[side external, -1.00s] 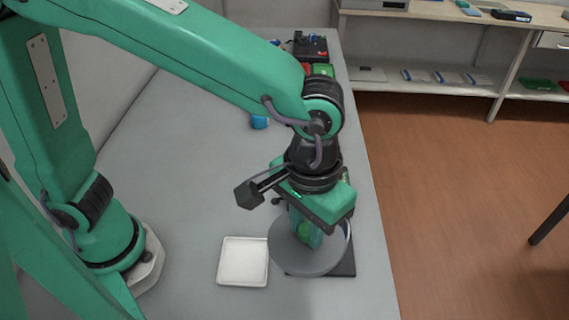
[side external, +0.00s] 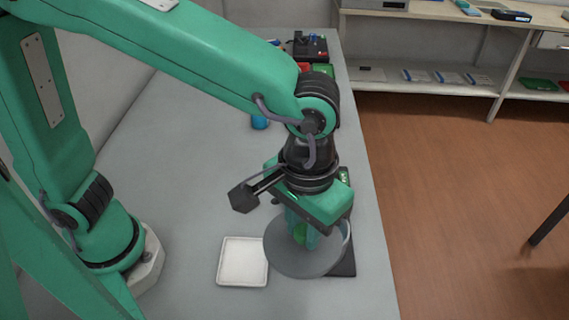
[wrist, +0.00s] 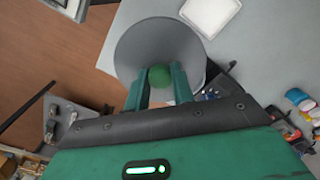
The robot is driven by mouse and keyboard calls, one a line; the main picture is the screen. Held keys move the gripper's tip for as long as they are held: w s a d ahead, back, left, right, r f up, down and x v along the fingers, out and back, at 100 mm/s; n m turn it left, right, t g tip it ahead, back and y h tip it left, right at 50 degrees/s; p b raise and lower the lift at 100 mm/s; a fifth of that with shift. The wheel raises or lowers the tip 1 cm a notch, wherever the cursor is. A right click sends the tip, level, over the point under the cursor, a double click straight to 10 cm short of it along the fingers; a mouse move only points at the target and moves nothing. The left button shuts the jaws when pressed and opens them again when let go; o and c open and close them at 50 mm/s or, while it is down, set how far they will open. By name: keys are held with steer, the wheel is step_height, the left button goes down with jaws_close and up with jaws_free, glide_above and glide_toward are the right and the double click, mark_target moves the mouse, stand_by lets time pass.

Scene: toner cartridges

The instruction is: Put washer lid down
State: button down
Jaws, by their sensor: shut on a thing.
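The washer lid (side external: 292,262) is a grey round disc with a green knob (side external: 300,234). My gripper (side external: 302,230) is shut on the knob, which also shows between the fingers in the wrist view (wrist: 160,76). The lid (wrist: 150,42) appears roughly level. Below and to the right of the lid in the side view, part of a grey round rim, seemingly the washer (side external: 346,240), shows above a dark base (side external: 345,266). The lid hides most of the washer, so I cannot tell the gap between them.
A white square tray (side external: 243,262) lies on the grey table (side external: 200,190) just left of the lid. A blue item (side external: 260,122) and a dark box (side external: 311,48) stand farther back. The table's right edge is close to the dark base.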

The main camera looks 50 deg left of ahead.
steer(key=w+a+f+n, duration=0.3)
steer(key=a+n, duration=0.5)
steer(key=a, duration=0.1)
steer(key=w+a+f+n, duration=0.3)
steer(key=a+n, duration=0.6)
steer(key=shift+a+f+n, duration=0.2)
steer(key=shift+f+n, duration=0.1)
steer(key=w+a+f, duration=0.2)
steer(key=a, duration=0.1)
steer(key=w+a+f, duration=0.2)
steer(key=a, duration=0.1)
steer(key=w+a+f, duration=0.2)
steer(key=a+f, duration=0.1)
steer(key=a, duration=0.1)
steer(key=shift+f, duration=2)
steer(key=shift+f, duration=0.1)
steer(key=c, duration=1.2)
jaws_free()
